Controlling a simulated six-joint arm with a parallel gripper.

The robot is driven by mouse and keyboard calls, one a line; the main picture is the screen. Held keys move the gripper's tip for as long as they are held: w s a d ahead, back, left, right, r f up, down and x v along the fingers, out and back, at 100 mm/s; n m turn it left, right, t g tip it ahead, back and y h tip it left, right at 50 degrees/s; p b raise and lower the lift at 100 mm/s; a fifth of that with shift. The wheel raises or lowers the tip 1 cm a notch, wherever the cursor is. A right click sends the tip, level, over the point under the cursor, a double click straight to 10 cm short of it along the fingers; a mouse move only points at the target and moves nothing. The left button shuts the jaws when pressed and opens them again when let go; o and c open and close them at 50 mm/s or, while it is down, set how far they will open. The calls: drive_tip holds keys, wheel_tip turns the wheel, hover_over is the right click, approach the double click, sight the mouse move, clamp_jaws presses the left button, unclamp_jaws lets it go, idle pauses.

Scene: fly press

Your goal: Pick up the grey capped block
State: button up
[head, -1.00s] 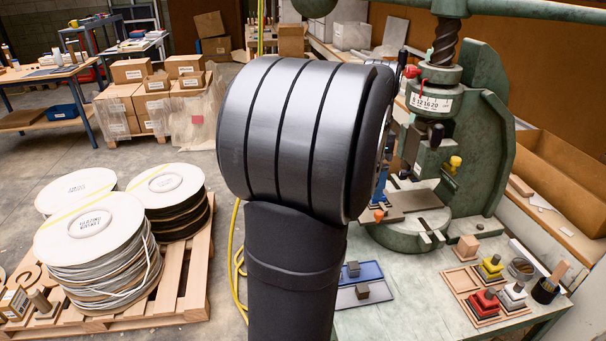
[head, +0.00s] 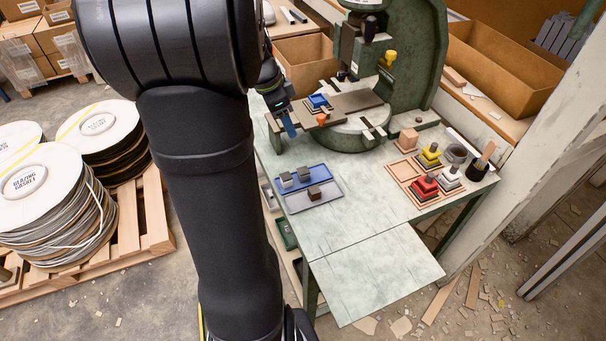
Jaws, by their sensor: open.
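Two small grey blocks sit close together on the blue tray: one on the left (head: 286,180) and one farther back on the right (head: 303,173). The picture is too small to show which of them has a cap. A brown block (head: 314,193) sits on the grey tray just in front. My gripper (head: 289,125) is open, pointing down beyond the blue tray (head: 325,172), to the left of the press plate. It appears apart from the grey blocks. My arm hides part of the wrist and one side of the gripper.
The green press (head: 415,65) stands behind, with a blue-topped piece (head: 318,102) and an orange knob (head: 321,119) near my gripper. The front bench top (head: 370,265) is clear.

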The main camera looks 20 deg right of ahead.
drive_tip(key=h, duration=0.1)
approach(304, 172)
drive_tip(key=shift+s+d+f, duration=0.1)
drive_tip(key=shift+s+f, duration=0.2)
drive_tip(key=shift+f, duration=0.3)
drive_tip(key=shift+s+d+f, duration=0.1)
drive_tip(key=shift+s+f, duration=0.2)
drive_tip(key=shift+f, duration=0.3)
drive_tip(key=shift+w+d+x, duration=0.1)
drive_tip(key=shift+w+x, duration=0.05)
drive_tip(key=shift+x, duration=0.9)
drive_tip(key=shift+w+d+x, duration=0.1)
drive_tip(key=shift+w+x, duration=0.05)
drive_tip(key=shift+x, duration=0.85)
drive_tip(key=shift+w+d+x, duration=0.1)
drive_tip(key=shift+w+x, duration=0.05)
drive_tip(key=shift+x, duration=0.9)
drive_tip(key=shift+r, duration=0.1)
drive_tip(key=shift+a, duration=0.1)
drive_tip(key=c, duration=1)
